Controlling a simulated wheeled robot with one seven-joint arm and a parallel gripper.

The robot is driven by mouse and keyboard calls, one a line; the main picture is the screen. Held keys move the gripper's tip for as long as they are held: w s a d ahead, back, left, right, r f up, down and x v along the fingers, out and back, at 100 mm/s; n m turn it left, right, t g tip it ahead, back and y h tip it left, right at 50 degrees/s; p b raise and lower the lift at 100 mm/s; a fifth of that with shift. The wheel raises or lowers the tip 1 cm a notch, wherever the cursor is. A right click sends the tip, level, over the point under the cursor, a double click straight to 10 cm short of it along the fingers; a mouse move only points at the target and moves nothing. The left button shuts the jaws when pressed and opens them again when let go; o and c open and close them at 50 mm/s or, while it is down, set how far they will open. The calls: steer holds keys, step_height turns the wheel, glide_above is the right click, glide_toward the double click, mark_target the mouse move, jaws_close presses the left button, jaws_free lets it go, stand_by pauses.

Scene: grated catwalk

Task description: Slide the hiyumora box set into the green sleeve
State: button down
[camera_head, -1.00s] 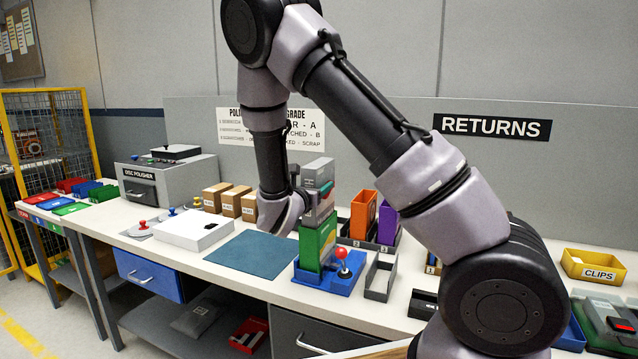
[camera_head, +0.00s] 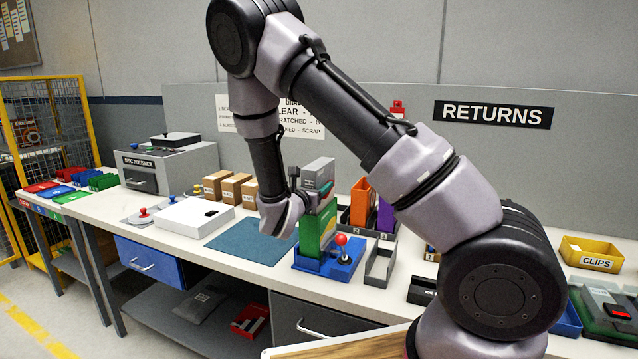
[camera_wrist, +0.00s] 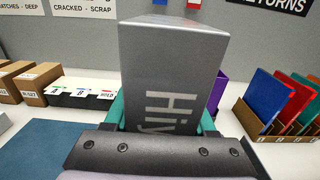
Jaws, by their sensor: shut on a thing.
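The grey hiyumora box set (camera_head: 318,170) stands upright at the green sleeve's top; its side lettering "Hiy" shows in the wrist view (camera_wrist: 172,85). My gripper (camera_head: 322,190) is shut on it, with teal fingers on both sides in the wrist view (camera_wrist: 163,118). The green sleeve (camera_head: 316,232) stands upright in a blue holder (camera_head: 338,266) with a red ball-topped lever (camera_head: 341,239). The box's lower end appears to be in the sleeve's mouth, but my gripper partly hides that joint. The sleeve is out of sight in the wrist view.
An orange case (camera_head: 361,200) and a purple case (camera_head: 387,216) stand close behind the holder. A grey open tray (camera_head: 381,268) is close on its right. A flat teal mat (camera_head: 250,240) gives free room on the left. Brown boxes (camera_head: 232,188) stand behind the mat.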

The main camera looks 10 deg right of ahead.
steer(key=shift+f, duration=2.6)
jaws_free()
steer(key=shift+r, duration=4.05)
